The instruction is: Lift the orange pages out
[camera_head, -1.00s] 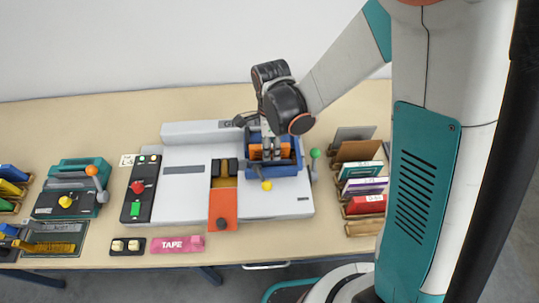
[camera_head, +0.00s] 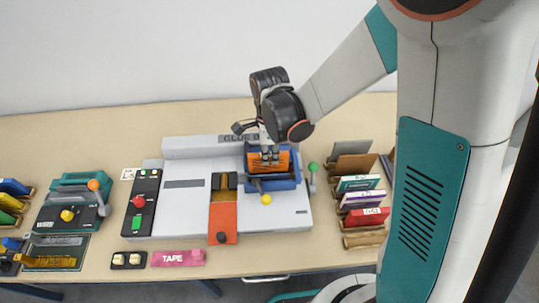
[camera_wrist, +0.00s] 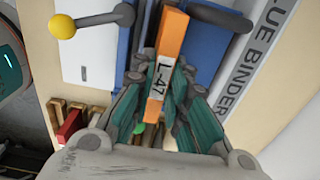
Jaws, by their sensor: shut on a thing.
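The orange pages (camera_head: 284,161) are a block with a white "L-47" label. They stand at the blue clamp (camera_head: 284,185) on the right of the glue binder (camera_head: 190,215). In the wrist view the orange pages (camera_wrist: 172,35) run between the fingers, with blue parts of the clamp (camera_wrist: 213,35) beside them. My gripper (camera_head: 268,152) comes down from above and is shut on the orange pages. Their lower edge is hidden, so I cannot tell whether they are clear of the clamp.
A yellow-knobbed lever (camera_head: 266,199) stands in front of the clamp and a green-knobbed lever (camera_head: 313,168) to its right. A rack of books (camera_head: 362,200) is close on the right.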

